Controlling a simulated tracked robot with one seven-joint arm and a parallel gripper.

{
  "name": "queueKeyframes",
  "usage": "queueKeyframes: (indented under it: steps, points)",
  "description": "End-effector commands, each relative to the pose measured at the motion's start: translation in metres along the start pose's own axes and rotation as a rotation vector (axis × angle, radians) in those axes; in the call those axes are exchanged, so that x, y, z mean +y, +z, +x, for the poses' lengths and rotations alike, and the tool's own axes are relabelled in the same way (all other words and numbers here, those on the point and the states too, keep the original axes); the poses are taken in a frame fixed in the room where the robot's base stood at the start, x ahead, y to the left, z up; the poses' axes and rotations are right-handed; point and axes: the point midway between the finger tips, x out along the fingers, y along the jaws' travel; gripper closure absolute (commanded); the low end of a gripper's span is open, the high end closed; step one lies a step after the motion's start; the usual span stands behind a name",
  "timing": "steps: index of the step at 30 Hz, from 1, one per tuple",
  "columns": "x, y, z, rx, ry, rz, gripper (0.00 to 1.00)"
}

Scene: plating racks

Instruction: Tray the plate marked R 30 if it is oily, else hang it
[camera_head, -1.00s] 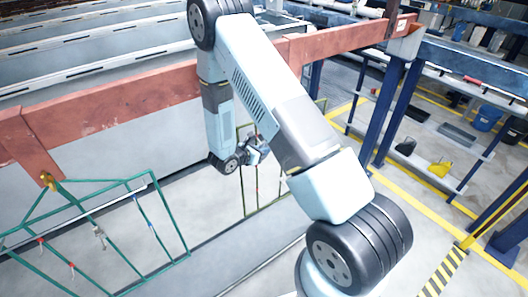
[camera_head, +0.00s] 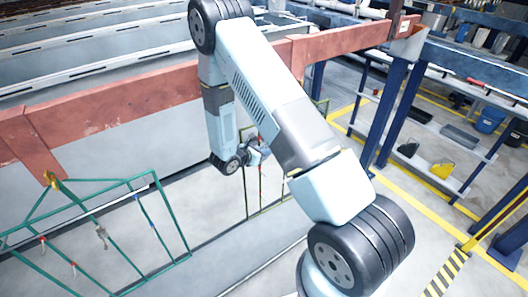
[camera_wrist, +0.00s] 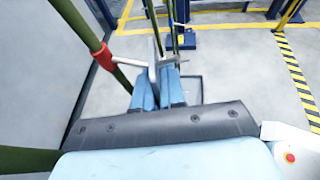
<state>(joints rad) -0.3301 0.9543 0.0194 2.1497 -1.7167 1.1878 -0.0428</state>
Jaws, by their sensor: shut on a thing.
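My gripper (camera_head: 257,152) is at the far rack, below the red beam. In the wrist view its two blue fingers (camera_wrist: 158,90) are shut on a thin grey piece (camera_wrist: 152,62), seen nearly edge-on. It may be a plate, but no R 30 mark or oil shows on it. A red clip (camera_wrist: 103,57) on a green bar stands just left of it, with a grey rod reaching towards the held piece. I cannot tell whether they touch. The far green rack (camera_head: 284,203) is partly hidden behind my arm.
Another green rack (camera_head: 187,235) hangs from the red beam (camera_head: 110,100) at the left, with red clips and a small grey piece (camera_head: 102,237). Floor beside the yellow lines is clear.

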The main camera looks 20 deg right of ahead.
Motion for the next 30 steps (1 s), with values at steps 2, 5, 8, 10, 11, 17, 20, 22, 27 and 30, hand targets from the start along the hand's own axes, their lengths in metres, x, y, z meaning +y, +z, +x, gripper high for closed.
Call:
queueKeyframes:
  steps: [2,5,8,10,11,17,20,22,27,30]
  points:
    - [0.0000,0.0002,0.0001,0.000,0.000,0.000,1.00]
    - [0.0000,0.0002,0.0000,0.000,0.000,0.000,1.00]
    - [0.0000,0.0002,0.0000,0.000,0.000,0.000,1.00]
    - [-0.0001,0.0002,0.0000,-0.001,0.000,0.000,0.89]
    - [-0.0001,0.0002,0.0000,-0.001,0.000,0.000,0.86]
    - [-0.0001,0.0002,0.0000,0.000,0.000,0.000,0.67]
    - [-0.0001,0.0001,0.0000,0.000,0.000,0.000,0.60]
    - [-0.0001,0.0001,0.0000,0.000,0.000,0.000,0.60]
    - [-0.0001,-0.0001,-0.0011,0.000,0.000,0.000,0.60]
    - [0.0002,-0.0001,-0.0069,0.000,0.001,0.000,0.60]
